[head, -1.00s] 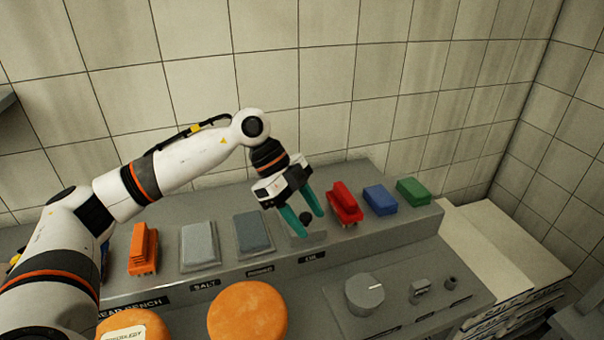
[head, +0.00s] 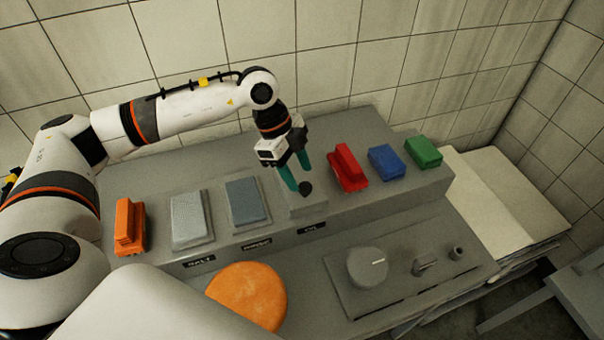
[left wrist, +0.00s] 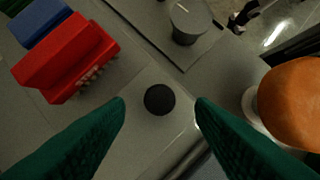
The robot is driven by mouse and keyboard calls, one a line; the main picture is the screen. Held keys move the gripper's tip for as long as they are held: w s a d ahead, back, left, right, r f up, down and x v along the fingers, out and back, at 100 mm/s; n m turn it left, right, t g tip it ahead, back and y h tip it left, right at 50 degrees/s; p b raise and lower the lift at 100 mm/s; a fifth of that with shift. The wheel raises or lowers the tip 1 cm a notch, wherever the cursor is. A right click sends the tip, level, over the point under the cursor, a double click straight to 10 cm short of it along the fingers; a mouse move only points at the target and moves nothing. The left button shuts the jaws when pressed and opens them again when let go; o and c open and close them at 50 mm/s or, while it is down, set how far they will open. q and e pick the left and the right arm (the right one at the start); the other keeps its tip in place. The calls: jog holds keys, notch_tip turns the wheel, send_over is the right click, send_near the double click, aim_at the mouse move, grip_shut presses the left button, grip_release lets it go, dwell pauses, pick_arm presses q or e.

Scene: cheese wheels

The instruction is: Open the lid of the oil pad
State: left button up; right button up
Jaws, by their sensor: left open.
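The oil pad (head: 308,206) is a grey block on the raised shelf, above the label at the shelf's front edge. Its lid has a round black knob (head: 305,188), which also shows in the left wrist view (left wrist: 159,99). The lid looks closed. My left gripper (head: 298,185) has green fingers pointing down at the knob. In the left wrist view, its fingers (left wrist: 160,112) are apart, with the knob between and just beyond their tips. I cannot tell whether they touch it. My right gripper is not in view.
Left of the pad are a blue-grey block (head: 248,200), a pale block (head: 191,217) and an orange brush (head: 130,225). Right are red (head: 347,167), blue (head: 385,161) and green (head: 423,151) brushes. An orange cheese wheel (head: 249,294) and a dial panel (head: 367,268) lie in front.

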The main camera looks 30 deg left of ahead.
aim_at(305, 186)
pick_arm(q)
jog(key=shift+x, duration=1.55)
jog(key=shift+c, duration=0.2)
grip_shut()
